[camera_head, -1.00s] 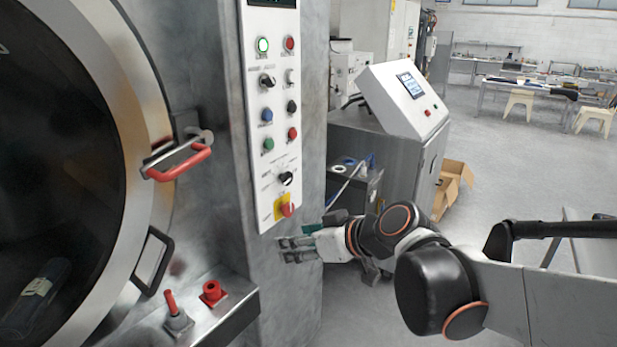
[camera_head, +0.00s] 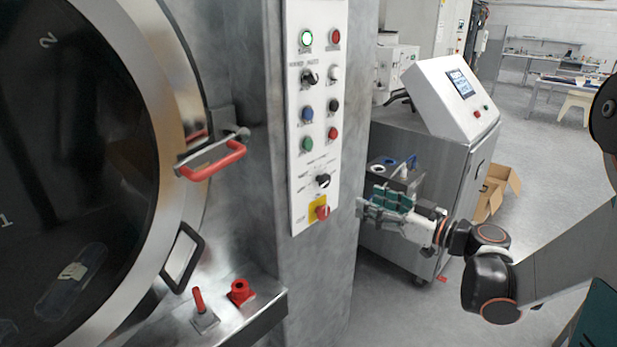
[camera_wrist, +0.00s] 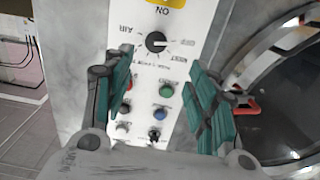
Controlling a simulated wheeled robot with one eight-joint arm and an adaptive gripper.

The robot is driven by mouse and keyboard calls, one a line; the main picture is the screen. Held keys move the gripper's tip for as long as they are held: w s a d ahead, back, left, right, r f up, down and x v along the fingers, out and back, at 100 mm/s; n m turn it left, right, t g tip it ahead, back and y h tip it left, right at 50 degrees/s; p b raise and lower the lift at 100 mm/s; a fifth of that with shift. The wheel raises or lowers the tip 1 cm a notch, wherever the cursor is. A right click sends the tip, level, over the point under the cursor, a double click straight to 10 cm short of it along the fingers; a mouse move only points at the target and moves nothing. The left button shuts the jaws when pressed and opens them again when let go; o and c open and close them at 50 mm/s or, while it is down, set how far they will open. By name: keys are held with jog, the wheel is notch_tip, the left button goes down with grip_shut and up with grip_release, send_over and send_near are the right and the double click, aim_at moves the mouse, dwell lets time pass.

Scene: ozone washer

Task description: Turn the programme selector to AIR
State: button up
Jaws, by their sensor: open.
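The programme selector is a black rotary knob (camera_head: 323,181) low on the white control panel (camera_head: 300,232), with labels around it. In the wrist view, where the panel appears upside down, the selector (camera_wrist: 156,41) faces me beyond the fingertips, with the AIR label (camera_wrist: 128,28) to its left. Its exact pointer setting is too small to tell. My gripper (camera_head: 361,207) is open and empty, right of and slightly below the selector. In the wrist view its green-padded fingers (camera_wrist: 157,58) stand apart on either side of the knob, not visibly touching it.
A red switch (camera_head: 322,212) on a yellow plate sits just below the selector. Several buttons (camera_head: 307,144) and another black knob (camera_head: 310,77) are above. A red door handle (camera_head: 212,165) juts out left. A grey cabinet (camera_head: 432,150) stands right, behind my arm.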

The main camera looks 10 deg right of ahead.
aim_at(327, 180)
jog(key=b+x, duration=0.1)
jog(key=x, duration=0.8)
jog(key=b+x, duration=0.1)
jog(key=x, duration=0.3)
jog(key=shift+w+d+r+b, duration=0.1)
jog(key=shift+w+r+b, duration=0.2)
jog(key=shift+w+r, duration=0.05)
jog(key=c, duration=1)
